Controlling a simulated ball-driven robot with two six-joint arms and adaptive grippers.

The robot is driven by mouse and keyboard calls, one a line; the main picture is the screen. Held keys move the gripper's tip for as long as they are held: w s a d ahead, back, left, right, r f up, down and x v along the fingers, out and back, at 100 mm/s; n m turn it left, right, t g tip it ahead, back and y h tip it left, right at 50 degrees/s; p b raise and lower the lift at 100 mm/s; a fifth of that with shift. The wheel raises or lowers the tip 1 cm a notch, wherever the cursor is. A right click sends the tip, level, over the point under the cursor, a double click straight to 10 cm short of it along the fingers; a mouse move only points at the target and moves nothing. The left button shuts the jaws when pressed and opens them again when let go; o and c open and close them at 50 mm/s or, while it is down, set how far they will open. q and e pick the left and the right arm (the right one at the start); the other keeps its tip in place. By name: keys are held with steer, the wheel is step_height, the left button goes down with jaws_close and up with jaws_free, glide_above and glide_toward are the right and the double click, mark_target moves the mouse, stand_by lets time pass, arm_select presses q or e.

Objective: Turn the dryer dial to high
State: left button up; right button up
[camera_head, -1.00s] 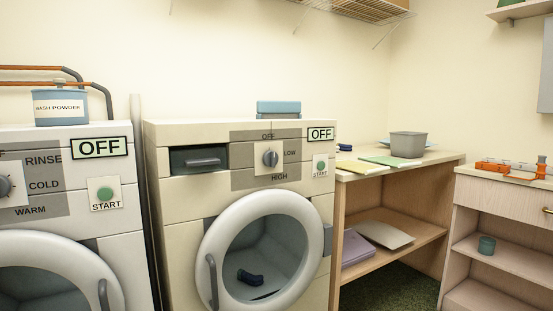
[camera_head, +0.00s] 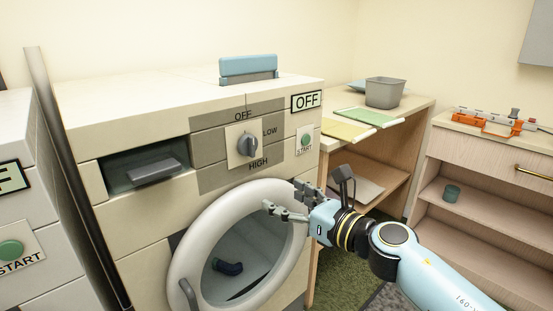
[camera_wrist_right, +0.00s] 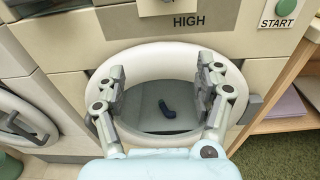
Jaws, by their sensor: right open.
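The dryer dial (camera_head: 247,145) is a grey knob on a pale plate, with OFF above it, LOW at its upper right and HIGH below. Its grip stands about upright. The dryer (camera_head: 130,100) has a sign reading OFF (camera_head: 306,101) and a green START button (camera_head: 305,139). My right gripper (camera_head: 282,200) is open and empty, in front of the dryer's round door, below and right of the dial. My left gripper is not in view.
A dark blue item (camera_head: 228,267) lies inside the dryer behind the round door (camera_head: 185,240). A blue box (camera_head: 248,67) sits on top. A wooden shelf unit (camera_head: 420,104) with cloths and a grey bin (camera_head: 385,92) stands to the right. The washer (camera_head: 20,200) is at left.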

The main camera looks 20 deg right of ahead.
steer(key=p, duration=0.2)
glide_toward(254, 146)
steer(key=f, duration=0.1)
steer(key=t, duration=0.1)
steer(key=b+x, duration=0.1)
steer(key=x, duration=0.8)
steer(key=shift+s+a+r, duration=0.1)
steer(key=shift+w+a, duration=0.15)
steer(key=shift+w, duration=0.35)
steer(key=shift+a, duration=0.1)
steer(key=c, duration=1.1)
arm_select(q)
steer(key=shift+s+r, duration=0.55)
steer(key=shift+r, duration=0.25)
arm_select(e)
steer(key=shift+c, duration=0.2)
